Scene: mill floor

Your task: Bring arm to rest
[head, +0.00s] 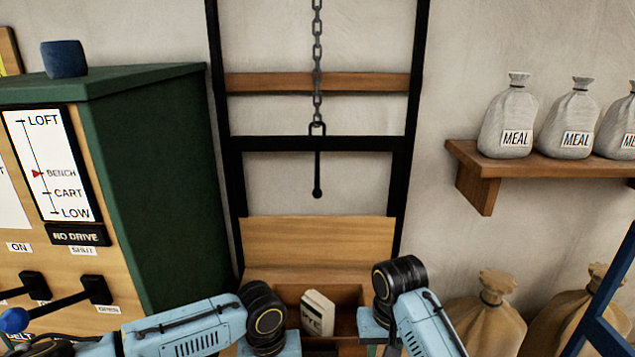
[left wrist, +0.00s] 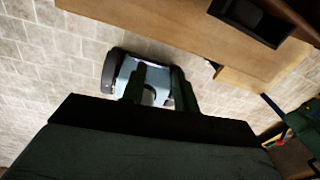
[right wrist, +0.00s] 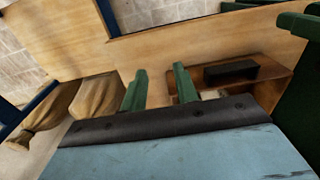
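In the head view both of my blue arms reach in from the bottom with dark round joints. The left arm (head: 190,330) bends at the lower middle and the right arm (head: 425,320) stands right of it. Neither gripper shows in the head view. In the left wrist view my left gripper (left wrist: 158,82) has two dark green fingers apart with nothing between them; part of my own base shows beyond. In the right wrist view my right gripper (right wrist: 160,78) has its green fingers apart and empty, in front of a pale wooden surface.
A green and wood control cabinet (head: 155,160) with levers (head: 85,292) stands left. A wooden box (head: 345,322) holding a pale packet (head: 317,312) sits between my arms, below a hanging chain (head: 317,60). Meal sacks (head: 510,120) stand on a shelf (head: 540,165); brown sacks (head: 487,310) sit below.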

